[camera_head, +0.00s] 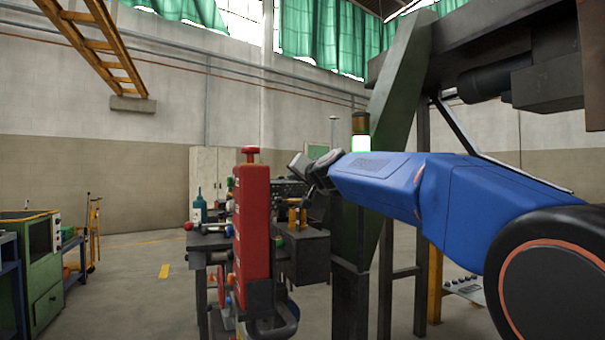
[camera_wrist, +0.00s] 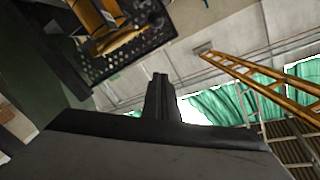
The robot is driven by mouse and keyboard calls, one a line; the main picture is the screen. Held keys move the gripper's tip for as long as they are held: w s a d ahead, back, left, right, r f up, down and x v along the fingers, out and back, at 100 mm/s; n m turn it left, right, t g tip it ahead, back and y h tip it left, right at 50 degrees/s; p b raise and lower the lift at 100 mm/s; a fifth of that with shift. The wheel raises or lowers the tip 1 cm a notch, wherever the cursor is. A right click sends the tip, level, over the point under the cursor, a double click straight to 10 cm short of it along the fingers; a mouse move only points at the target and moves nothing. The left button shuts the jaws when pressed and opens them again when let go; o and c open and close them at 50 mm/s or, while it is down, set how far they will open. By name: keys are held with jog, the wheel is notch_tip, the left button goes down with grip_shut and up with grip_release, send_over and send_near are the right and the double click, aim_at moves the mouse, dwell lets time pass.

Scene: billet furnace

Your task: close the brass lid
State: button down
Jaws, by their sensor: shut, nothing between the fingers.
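My gripper (camera_wrist: 160,82) shows in the wrist view with its dark fingers together and nothing between them. In the head view the dark end of my arm is above and beside a dark box, and its fingertips are hard to make out. In the wrist view a brass-coloured curved piece (camera_wrist: 120,41), possibly the brass lid, is at the upper left, apart from my fingers. I cannot tell its hinge or how far open it is. Brass-coloured cylinders (camera_head: 297,217) stand at the dark box in the head view.
A red upright housing (camera_head: 253,220) stands left of the dark box (camera_head: 308,258). A dark table (camera_head: 208,241) with a green bottle (camera_head: 199,208) is behind it. A green slanted column (camera_head: 399,75) is close on the right. The floor at left centre is mostly clear.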

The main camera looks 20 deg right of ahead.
jog(key=a+f+n, duration=0.3)
jog(key=f+n, duration=0.2)
jog(key=n, duration=0.2)
jog(key=shift+a+f+h, duration=0.25)
jog(key=shift+a+h, duration=0.05)
jog(key=shift+a, duration=0.1)
jog(key=shift+f, duration=0.1)
dwell(0.4)
